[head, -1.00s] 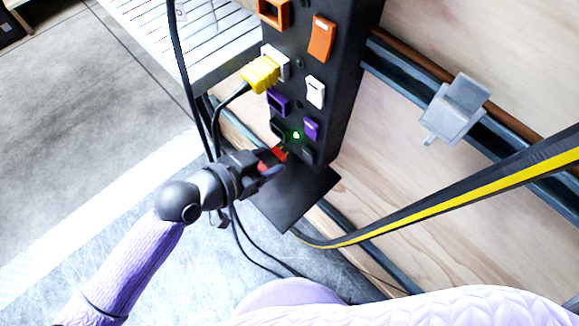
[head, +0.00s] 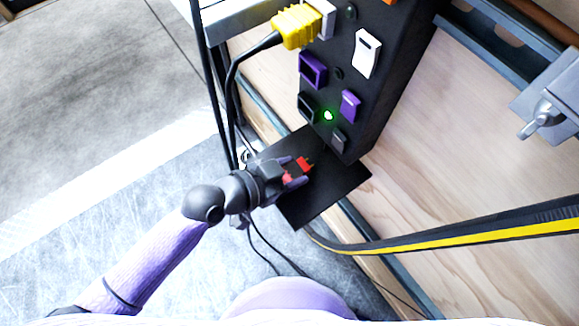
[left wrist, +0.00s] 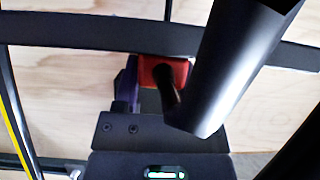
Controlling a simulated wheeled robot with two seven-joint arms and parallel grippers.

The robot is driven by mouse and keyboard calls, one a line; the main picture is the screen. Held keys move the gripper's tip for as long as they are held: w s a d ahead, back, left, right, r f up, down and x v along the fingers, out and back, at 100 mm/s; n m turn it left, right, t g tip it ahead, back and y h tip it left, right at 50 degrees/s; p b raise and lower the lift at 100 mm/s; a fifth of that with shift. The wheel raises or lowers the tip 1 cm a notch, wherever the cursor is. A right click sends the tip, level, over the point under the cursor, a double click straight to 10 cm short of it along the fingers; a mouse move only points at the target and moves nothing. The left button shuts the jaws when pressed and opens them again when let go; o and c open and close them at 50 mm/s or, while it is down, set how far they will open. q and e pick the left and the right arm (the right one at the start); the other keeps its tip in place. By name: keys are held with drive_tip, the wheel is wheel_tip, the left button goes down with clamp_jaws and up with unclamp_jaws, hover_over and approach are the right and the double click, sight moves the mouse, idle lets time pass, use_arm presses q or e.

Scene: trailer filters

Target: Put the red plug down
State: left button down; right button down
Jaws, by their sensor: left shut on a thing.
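The red plug (head: 305,163) is between the fingers of my left gripper (head: 298,173), which is shut on it. In the head view the gripper and plug are over the flat black shelf (head: 335,198) at the foot of the black socket panel (head: 372,103). I cannot tell whether the plug touches the shelf. In the left wrist view the red plug (left wrist: 150,70) shows beside a purple finger, partly hidden by a large dark cylinder (left wrist: 225,70). My right gripper is in neither view.
The panel carries a yellow plug (head: 297,27) with a black cable, a white switch (head: 366,54), purple parts and a green light (head: 328,115). A black-and-yellow strap (head: 450,238) runs right from near the shelf. A grey bracket (head: 552,95) is at the right. The shelf's right part is bare.

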use_arm(q)
drive_tip(key=shift+f, duration=0.2)
drive_tip(key=shift+c, duration=0.9)
unclamp_jaws()
drive_tip(key=shift+r, duration=0.1)
